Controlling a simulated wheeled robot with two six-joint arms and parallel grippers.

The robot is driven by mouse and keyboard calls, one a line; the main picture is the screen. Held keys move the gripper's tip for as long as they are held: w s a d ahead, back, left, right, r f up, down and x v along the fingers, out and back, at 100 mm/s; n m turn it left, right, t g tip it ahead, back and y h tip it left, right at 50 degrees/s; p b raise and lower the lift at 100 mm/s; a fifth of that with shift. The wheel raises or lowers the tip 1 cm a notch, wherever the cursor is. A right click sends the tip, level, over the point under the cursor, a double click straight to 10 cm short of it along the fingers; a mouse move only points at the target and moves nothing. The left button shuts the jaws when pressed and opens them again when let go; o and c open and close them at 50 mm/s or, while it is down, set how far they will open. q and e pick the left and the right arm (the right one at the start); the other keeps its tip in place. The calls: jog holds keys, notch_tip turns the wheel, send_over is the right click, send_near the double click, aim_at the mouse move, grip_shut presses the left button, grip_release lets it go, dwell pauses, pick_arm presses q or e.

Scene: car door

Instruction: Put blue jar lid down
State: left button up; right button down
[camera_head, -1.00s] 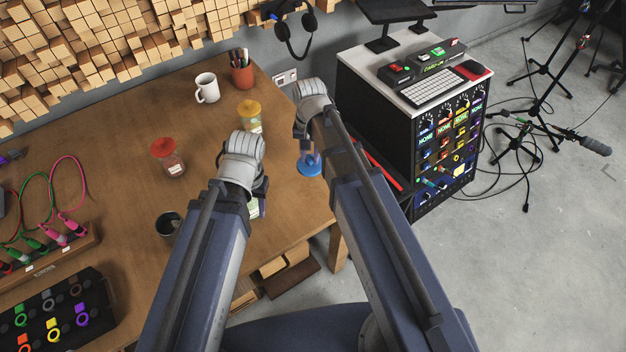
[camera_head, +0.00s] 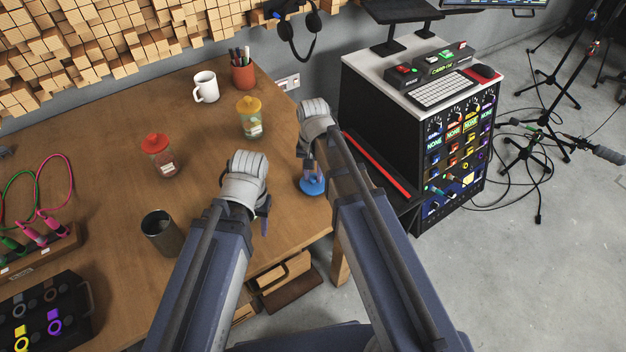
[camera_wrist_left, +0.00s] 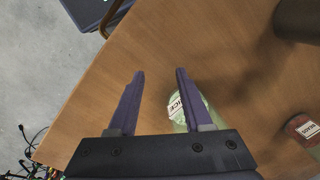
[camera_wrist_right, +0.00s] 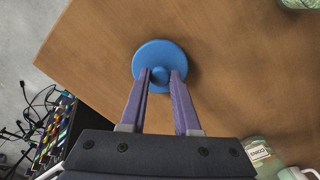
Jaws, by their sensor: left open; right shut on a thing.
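The blue jar lid (camera_wrist_right: 160,53) is a round disc with a knob, and my right gripper (camera_wrist_right: 160,75) is shut on the knob. In the head view the lid (camera_head: 312,187) shows under my right gripper (camera_head: 306,165), near the table's right edge; whether it touches the table I cannot tell. My left gripper (camera_wrist_left: 158,75) is open and empty above the table. A lidless greenish jar (camera_wrist_left: 190,112) with a white label stands beside the right finger in the left wrist view. In the head view my left arm hides that jar.
The wooden table (camera_head: 100,165) also bears a red-lidded jar (camera_head: 160,155), a yellow-lidded jar (camera_head: 250,117), a dark cup (camera_head: 161,232), a white mug (camera_head: 206,87) and a pen holder (camera_head: 243,72). A black cabinet (camera_head: 385,110) stands right of the table.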

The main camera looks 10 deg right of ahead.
aim_at(313, 177)
pick_arm(q)
jog(key=shift+f, duration=0.15)
pick_arm(e)
jog(key=shift+f, duration=0.1)
pick_arm(q)
jog(key=shift+f, duration=0.1)
pick_arm(e)
jog(key=shift+f, duration=0.1)
pick_arm(q)
jog(key=shift+f, duration=0.15)
pick_arm(e)
jog(key=shift+f, duration=0.15)
jog(key=c, duration=0.6)
grip_release()
jog(key=shift+c, duration=0.2)
notch_tip(313, 177, up, 13)
jog(key=p, duration=1.2)
pick_arm(q)
notch_tip(313, 177, up, 12)
jog(key=shift+r, duration=0.25)
pick_arm(e)
jog(key=s+a+n, duration=0.2)
jog(key=s+n, duration=0.2)
jog(key=s, duration=0.3)
jog(key=s+a+n+h, duration=0.1)
jog(key=s+a+n, duration=0.2)
jog(key=s, duration=0.4)
jog(key=shift+a+f+n, duration=0.2)
jog(key=shift+a+n, duration=0.05)
jog(key=shift+n, duration=0.45)
